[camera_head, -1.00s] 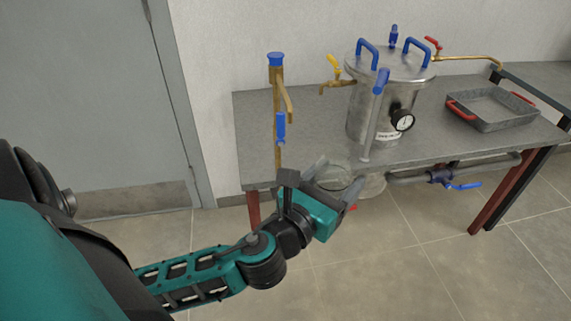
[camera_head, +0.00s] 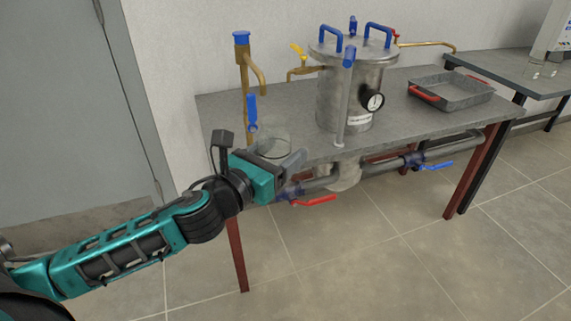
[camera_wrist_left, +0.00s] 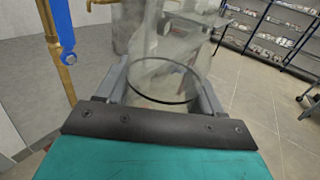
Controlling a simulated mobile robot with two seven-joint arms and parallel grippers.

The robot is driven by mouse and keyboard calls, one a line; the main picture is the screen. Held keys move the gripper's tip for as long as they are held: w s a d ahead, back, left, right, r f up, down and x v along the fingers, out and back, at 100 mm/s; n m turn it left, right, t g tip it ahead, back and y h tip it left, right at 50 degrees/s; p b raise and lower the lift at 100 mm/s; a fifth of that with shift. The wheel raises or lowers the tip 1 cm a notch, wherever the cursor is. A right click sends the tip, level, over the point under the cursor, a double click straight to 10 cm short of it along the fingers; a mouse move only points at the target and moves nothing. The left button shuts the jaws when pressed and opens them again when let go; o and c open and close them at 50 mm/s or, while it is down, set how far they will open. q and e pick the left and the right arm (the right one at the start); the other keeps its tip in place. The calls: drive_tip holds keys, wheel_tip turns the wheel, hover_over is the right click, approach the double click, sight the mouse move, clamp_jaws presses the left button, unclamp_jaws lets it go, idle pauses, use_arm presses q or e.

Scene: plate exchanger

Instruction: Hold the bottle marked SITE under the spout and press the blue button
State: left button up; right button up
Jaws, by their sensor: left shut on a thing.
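My left gripper (camera_head: 283,160) is shut on a clear, see-through glass bottle (camera_head: 273,142). In the left wrist view the bottle (camera_wrist_left: 165,75) stands between the two fingers (camera_wrist_left: 163,90), with a dark ring around it. No SITE marking can be read on it. A brass standpipe (camera_head: 246,80) with a bent spout (camera_head: 258,76) rises at the bench's left end, behind and above the bottle. A blue cap (camera_head: 241,38) tops it and a blue lever (camera_head: 252,112) hangs on it. Whether this cap is the button is unclear. My right gripper is not in view.
The grey bench (camera_head: 425,120) carries a steel vessel (camera_head: 350,95) with blue handles and a gauge, and a metal tray (camera_head: 455,95) with red handles. Valves with a red lever (camera_head: 313,201) and a blue lever (camera_head: 437,166) sit below the bench. The floor in front is clear.

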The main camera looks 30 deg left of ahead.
use_arm(q)
drive_tip(key=shift+w+a+b, duration=0.3)
drive_tip(key=shift+w+a, duration=0.6)
drive_tip(key=shift+a, duration=0.2)
drive_tip(key=shift+w+a+b, duration=0.25)
drive_tip(key=shift+w+a, duration=0.65)
drive_tip(key=shift+a, duration=0.15)
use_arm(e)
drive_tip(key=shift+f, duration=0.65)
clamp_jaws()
